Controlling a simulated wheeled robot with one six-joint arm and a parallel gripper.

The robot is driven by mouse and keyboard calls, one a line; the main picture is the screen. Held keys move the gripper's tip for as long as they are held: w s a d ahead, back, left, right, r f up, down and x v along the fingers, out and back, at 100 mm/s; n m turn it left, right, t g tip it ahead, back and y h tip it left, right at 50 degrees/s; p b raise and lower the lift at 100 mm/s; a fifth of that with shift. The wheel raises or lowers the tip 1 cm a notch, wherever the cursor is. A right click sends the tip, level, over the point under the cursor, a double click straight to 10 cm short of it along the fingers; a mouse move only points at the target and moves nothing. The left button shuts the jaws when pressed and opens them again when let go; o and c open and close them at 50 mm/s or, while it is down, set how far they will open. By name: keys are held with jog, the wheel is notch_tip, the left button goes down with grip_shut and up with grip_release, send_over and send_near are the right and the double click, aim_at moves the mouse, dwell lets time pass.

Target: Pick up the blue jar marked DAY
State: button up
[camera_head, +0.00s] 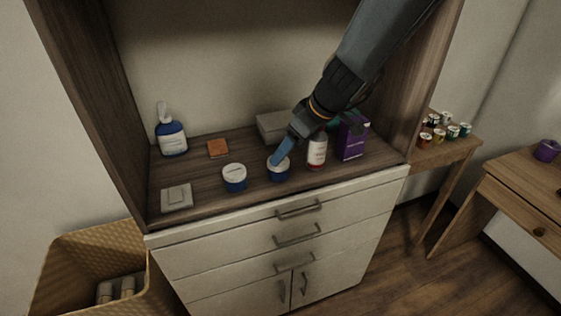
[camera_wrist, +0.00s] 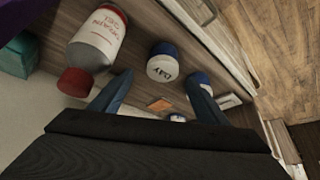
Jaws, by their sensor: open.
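The blue jar marked DAY (camera_wrist: 163,68) has a white lid and stands on the wooden counter. In the wrist view it lies ahead of and between my finger tips, with no contact visible. In the head view this jar (camera_head: 279,174) is the right one of two similar jars, partly covered by my finger. My gripper (camera_head: 277,160) reaches down over it from the upper right and is open in the wrist view (camera_wrist: 160,88). The second blue jar (camera_head: 234,184) stands to its left, its lid marking unreadable; it also shows in the wrist view (camera_wrist: 201,78).
A red-capped bottle (camera_head: 317,152) stands close right of the DAY jar, with a purple box (camera_head: 353,140) beyond. A grey box (camera_head: 270,128) lies behind. A blue pump bottle (camera_head: 172,140), an orange block (camera_head: 217,148) and a pale plate (camera_head: 177,197) are at left.

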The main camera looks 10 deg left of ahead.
aim_at(284, 163)
jog(key=shift+x, duration=1.5)
jog(key=shift+s+p+x, duration=0.15)
jog(key=shift+p+x, duration=0.3)
jog(key=shift+x, duration=0.75)
jog(key=shift+s+p+x, duration=0.2)
jog(key=shift+p+x, duration=0.25)
jog(key=shift+x, duration=0.75)
jog(key=shift+d+f, duration=0.1)
jog(key=shift+c, duration=0.5)
jog(key=c, duration=1.1)
